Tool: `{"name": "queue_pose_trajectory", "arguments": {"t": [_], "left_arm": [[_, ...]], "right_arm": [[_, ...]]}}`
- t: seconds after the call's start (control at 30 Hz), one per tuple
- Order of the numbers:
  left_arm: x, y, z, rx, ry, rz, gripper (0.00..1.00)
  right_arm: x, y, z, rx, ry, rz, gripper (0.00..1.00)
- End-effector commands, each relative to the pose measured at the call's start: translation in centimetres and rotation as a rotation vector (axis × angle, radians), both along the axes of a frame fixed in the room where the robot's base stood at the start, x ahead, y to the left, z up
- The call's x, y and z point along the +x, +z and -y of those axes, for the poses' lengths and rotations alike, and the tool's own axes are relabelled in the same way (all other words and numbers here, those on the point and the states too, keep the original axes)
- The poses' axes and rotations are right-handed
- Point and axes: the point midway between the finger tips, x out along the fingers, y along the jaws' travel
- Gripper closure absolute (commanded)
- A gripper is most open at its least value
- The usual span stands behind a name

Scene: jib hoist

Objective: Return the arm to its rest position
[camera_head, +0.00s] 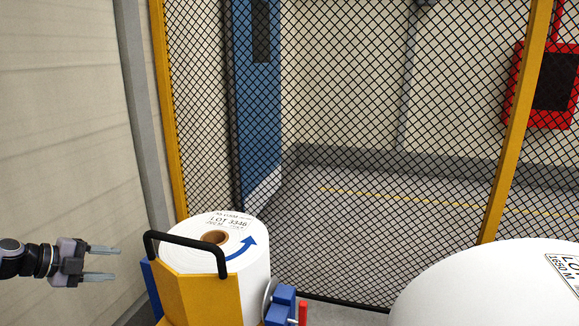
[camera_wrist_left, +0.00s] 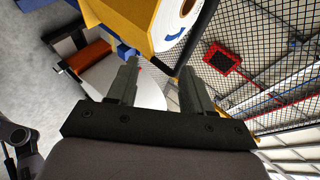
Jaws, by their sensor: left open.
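My left gripper (camera_head: 104,263) comes in from the left in the head view. Its two fingers are apart with nothing between them. It is left of a white roll (camera_head: 256,262) that stands upright in a yellow and blue holder (camera_head: 203,297) with a black bar handle (camera_head: 188,241), and a gap separates them. In the left wrist view the open fingers (camera_wrist_left: 160,84) point toward the yellow holder (camera_wrist_left: 128,22) and the white roll (camera_wrist_left: 178,18). My right gripper does not show in either view.
A black mesh fence (camera_head: 360,130) with yellow posts stands behind the roll. A pale wall (camera_head: 60,130) is at the left. A large white rounded object (camera_head: 480,290) is at the lower right. A blue door (camera_head: 258,110) and a red-framed box (camera_head: 548,85) are beyond the fence.

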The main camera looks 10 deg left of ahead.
Motion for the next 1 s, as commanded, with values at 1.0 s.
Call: {"name": "queue_pose_trajectory", "arguments": {"t": [1.0], "left_arm": [[-14.3, -18.8, 34.0, -0.918, 0.596, -0.231, 0.49]], "right_arm": [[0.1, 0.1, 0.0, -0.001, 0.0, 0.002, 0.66]]}}
